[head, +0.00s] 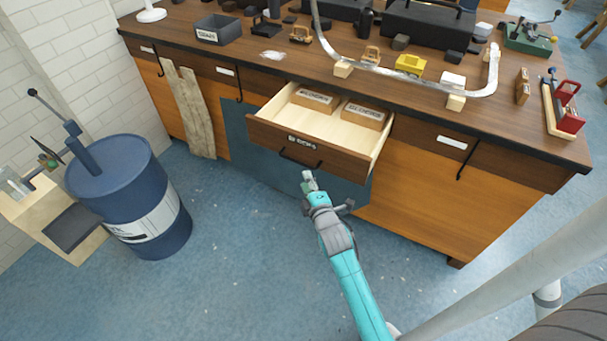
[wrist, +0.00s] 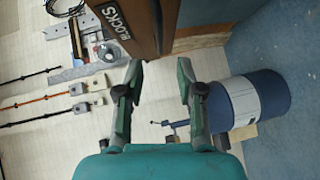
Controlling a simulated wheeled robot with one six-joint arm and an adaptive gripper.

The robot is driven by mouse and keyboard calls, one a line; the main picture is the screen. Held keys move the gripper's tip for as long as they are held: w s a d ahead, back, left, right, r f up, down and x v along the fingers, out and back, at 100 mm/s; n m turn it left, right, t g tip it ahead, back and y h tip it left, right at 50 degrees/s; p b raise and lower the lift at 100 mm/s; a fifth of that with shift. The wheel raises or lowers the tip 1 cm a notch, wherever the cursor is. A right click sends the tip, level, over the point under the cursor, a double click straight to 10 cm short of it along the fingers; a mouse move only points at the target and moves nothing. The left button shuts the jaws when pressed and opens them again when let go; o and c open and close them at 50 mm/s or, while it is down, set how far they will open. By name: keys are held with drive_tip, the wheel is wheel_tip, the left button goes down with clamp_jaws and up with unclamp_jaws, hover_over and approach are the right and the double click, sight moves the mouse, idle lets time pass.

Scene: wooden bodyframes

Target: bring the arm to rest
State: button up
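My gripper (head: 309,183) is at the end of my teal arm, in front of the open drawer and just below its dark handle in the head view. In the wrist view its two fingers (wrist: 159,66) are spread apart with nothing between them. The drawer (head: 270,132) is pulled out of the wooden workbench. Its brown front carries a label that reads BLOCKS in the wrist view (wrist: 95,38). Two wooden boxes with labels, the left box (head: 316,100) and the right box (head: 363,114), lie inside at the back. Whether the gripper touches the drawer or handle cannot be told.
The workbench (head: 220,45) holds a grey bin (head: 218,29), a yellow block (head: 410,64), a curved metal strip (head: 420,76) and several tools. A blue barrel (head: 130,195) stands at the left; it also shows in the wrist view (wrist: 262,98). The blue floor around my arm is clear.

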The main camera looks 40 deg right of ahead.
drive_tip(key=shift+s+a+r, duration=0.1)
drive_tip(key=shift+s+a, duration=0.15)
drive_tip(key=shift+s, duration=0.35)
drive_tip(key=s+a+f+m+y, duration=0.1)
drive_tip(key=s+a+m+y, duration=0.1)
drive_tip(key=s+a, duration=0.65)
drive_tip(key=s+a+f+m+y, duration=0.1)
drive_tip(key=s+a+m, duration=0.2)
drive_tip(key=s+a, duration=0.55)
drive_tip(key=s+a+r+m+y, duration=0.1)
drive_tip(key=s+r, duration=0.4)
drive_tip(key=s, duration=0.6)
drive_tip(key=s+a+r+m+y, duration=0.2)
drive_tip(key=s+r+m, duration=0.3)
drive_tip(key=s, duration=0.6)
drive_tip(key=shift+a+r+y, duration=0.3)
drive_tip(key=shift+a+r, duration=0.15)
drive_tip(key=shift+a, duration=0.4)
